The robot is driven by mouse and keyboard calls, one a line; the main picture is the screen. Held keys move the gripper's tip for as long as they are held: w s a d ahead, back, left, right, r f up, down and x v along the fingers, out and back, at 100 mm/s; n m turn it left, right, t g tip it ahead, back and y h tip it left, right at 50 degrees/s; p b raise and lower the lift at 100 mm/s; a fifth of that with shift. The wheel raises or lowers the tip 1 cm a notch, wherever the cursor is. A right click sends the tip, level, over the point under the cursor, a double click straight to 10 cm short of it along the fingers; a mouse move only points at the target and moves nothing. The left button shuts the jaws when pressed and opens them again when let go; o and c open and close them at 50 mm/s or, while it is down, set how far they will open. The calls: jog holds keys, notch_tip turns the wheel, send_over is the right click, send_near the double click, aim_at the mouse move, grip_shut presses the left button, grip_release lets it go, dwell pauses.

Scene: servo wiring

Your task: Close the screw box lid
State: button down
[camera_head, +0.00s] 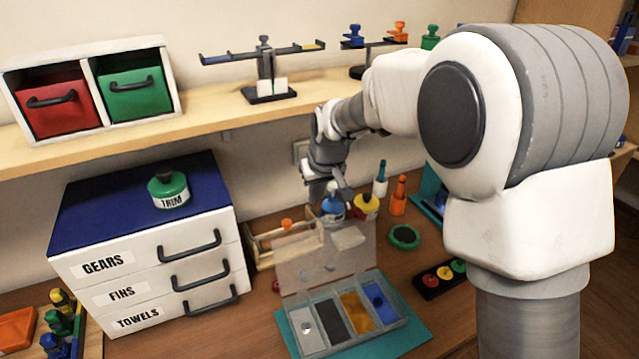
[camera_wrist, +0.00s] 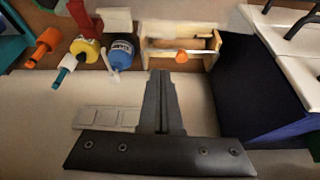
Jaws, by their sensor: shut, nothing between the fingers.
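The screw box (camera_head: 310,335) sits open on a teal mat at the front of the bench. Its several compartments hold light, dark, orange-brown and blue contents. Its see-through lid (camera_head: 318,262) stands raised at the box's back edge, with a pale patch near its upper right. My gripper (camera_head: 340,200) is above and behind the lid, close to the wall, and appears apart from it. In the wrist view my gripper (camera_wrist: 161,75) has its fingers together with nothing between them. I cannot clearly make out the lid in the wrist view.
A wooden tray (camera_head: 262,255) is left of the lid; blue (camera_head: 333,208) and yellow (camera_head: 367,207) bottles stand behind it. A white drawer cabinet (camera_head: 135,270) is on the left. A shelf (camera_head: 215,115) runs behind. A green round piece (camera_head: 404,237) lies to the right.

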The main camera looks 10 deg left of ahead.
jog(key=shift+s+d+f+p, duration=0.2)
jog(key=shift+s+d+f, duration=0.15)
jog(key=shift+s+f, duration=0.2)
jog(key=shift+s+d+f+p, duration=0.2)
jog(key=shift+s+d+f, duration=0.15)
jog(key=shift+s+f, duration=0.15)
jog(key=shift+f, duration=0.1)
jog(key=shift+b, duration=0.45)
